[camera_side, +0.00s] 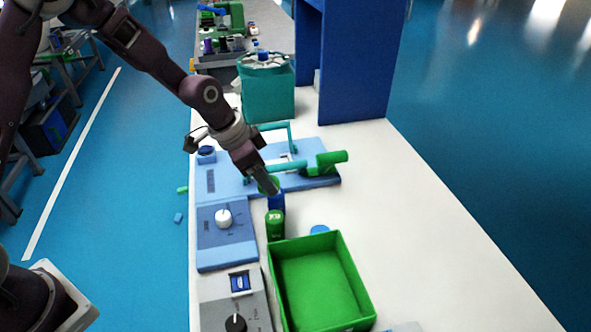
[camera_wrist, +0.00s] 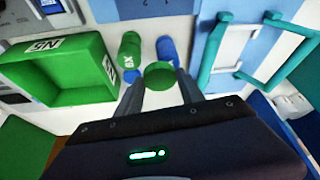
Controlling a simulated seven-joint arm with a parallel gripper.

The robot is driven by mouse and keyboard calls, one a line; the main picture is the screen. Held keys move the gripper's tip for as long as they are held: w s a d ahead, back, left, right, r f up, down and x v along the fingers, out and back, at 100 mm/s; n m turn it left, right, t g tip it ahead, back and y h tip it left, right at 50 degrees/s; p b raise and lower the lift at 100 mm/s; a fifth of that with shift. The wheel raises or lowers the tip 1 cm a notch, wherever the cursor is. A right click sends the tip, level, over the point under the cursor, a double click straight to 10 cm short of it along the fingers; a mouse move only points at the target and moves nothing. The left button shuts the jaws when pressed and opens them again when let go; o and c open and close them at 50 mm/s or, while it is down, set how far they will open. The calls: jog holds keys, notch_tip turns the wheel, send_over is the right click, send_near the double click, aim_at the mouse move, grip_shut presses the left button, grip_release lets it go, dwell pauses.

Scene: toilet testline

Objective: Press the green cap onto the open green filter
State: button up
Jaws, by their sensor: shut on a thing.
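My gripper (camera_side: 270,187) is shut on a round green cap (camera_wrist: 159,75), which sits between the fingertips in the wrist view (camera_wrist: 162,88). The green filter (camera_side: 275,225) stands upright on the white table, with white lettering on its side; it also shows in the wrist view (camera_wrist: 129,50). The held cap is above the table and apart from the green filter, on the side toward the blue filter. The blue filter (camera_side: 277,201) stands next to the green one, under my gripper in the side view; the wrist view shows it behind the cap (camera_wrist: 167,47).
A green open tray (camera_side: 357,268) stands close in front of the filters. A flat blue disc (camera_side: 319,229) lies beside the tray. A grey-blue box with a white knob (camera_side: 224,218) is at left. The table's right side is clear.

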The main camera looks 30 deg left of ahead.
jog(key=s+a, duration=0.4)
jog(key=s, duration=0.1)
jog(key=shift+m, duration=0.6)
jog(key=d, duration=0.2)
jog(key=w+d+r, duration=0.1)
jog(key=d, duration=0.2)
jog(key=d+r, duration=0.1)
jog(key=d, duration=0.1)
jog(key=shift+w+d+r, duration=0.15)
jog(key=shift+w+d, duration=0.05)
jog(key=shift+d, duration=0.15)
jog(key=shift+f, duration=2.9)
jog(key=shift+f, duration=0.15)
jog(key=o, duration=1.4)
jog(key=shift+c, duration=0.2)
jog(key=shift+o, duration=0.2)
